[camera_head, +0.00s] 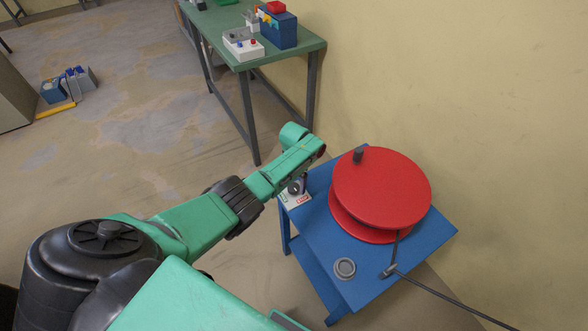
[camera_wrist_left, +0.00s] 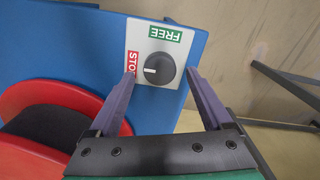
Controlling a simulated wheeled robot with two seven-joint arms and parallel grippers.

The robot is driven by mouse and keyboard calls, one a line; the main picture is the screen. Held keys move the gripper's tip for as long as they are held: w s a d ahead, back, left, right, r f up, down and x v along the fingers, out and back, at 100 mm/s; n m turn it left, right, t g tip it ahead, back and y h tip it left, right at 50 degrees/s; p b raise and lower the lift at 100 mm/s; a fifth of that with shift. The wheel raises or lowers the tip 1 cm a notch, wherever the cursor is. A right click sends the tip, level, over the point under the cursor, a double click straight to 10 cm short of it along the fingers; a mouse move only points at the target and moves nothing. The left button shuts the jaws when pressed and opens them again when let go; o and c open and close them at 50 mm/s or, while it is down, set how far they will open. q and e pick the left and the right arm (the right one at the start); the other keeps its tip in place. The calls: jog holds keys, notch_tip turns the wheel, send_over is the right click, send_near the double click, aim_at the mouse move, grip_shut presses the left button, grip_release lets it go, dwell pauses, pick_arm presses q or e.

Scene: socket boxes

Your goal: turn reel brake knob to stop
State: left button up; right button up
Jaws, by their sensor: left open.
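The brake knob (camera_wrist_left: 159,69) is a round dark knob on a white plate (camera_wrist_left: 141,35) at the edge of the blue table. A green FREE label is above it and a red STOP label left of it in the left wrist view; the knob's white mark points left, to the STOP side. My left gripper (camera_wrist_left: 161,74) is open, its two purple fingers on either side of the knob; contact is unclear. In the head view the plate (camera_head: 299,201) shows beneath my left wrist, which partly hides the knob. My right gripper is not in view.
The red reel (camera_head: 383,187) stands on the blue table (camera_head: 328,261), close beside the plate. A green table (camera_head: 306,40) with boxes stands behind. The wall is to the right.

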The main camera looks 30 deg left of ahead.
aim_at(294, 186)
pick_arm(q)
notch_tip(294, 186, up, 5)
jog(key=shift+r+p, duration=0.15)
jog(key=shift+p, duration=0.7)
notch_tip(294, 186, up, 8)
